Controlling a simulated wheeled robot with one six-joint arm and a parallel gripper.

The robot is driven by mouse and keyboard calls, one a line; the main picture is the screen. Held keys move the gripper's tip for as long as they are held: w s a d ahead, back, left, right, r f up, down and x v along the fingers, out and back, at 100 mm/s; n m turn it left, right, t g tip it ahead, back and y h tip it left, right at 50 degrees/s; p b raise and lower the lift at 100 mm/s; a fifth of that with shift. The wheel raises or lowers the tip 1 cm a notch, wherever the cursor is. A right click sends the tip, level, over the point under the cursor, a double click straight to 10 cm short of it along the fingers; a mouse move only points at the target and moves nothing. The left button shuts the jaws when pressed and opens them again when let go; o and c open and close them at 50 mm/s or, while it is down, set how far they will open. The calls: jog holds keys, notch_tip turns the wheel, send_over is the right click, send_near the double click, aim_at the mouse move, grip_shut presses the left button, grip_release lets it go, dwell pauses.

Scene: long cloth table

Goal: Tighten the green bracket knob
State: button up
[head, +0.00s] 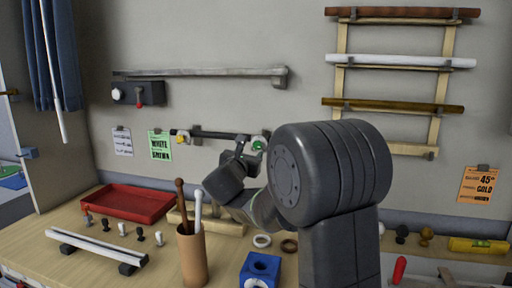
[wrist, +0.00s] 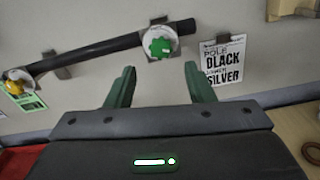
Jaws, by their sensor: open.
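The green bracket knob (wrist: 160,43) is a scalloped knob on a round white bracket at the right part of a dark rod (wrist: 95,53). In the head view the green knob (head: 258,145) shows on the wall just beside my gripper. My gripper (wrist: 159,80) is open and empty, its two green fingers pointing at the wall. In the wrist view the knob lies beyond the fingertips, between their lines and apart from them. A yellow knob (wrist: 15,87) sits on the rod's left bracket; it also shows in the head view (head: 182,137).
A printed card (wrist: 222,60) hangs right of the green knob. The table below holds a red tray (head: 130,203), a cup (head: 191,255) with two sticks, a blue block (head: 260,268) and several small knobs. A rack of rods (head: 395,60) hangs at right.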

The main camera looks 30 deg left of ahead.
aim_at(257, 146)
jog(key=p+x, duration=0.1)
jog(key=x, duration=0.5)
jog(key=shift+w, duration=0.35)
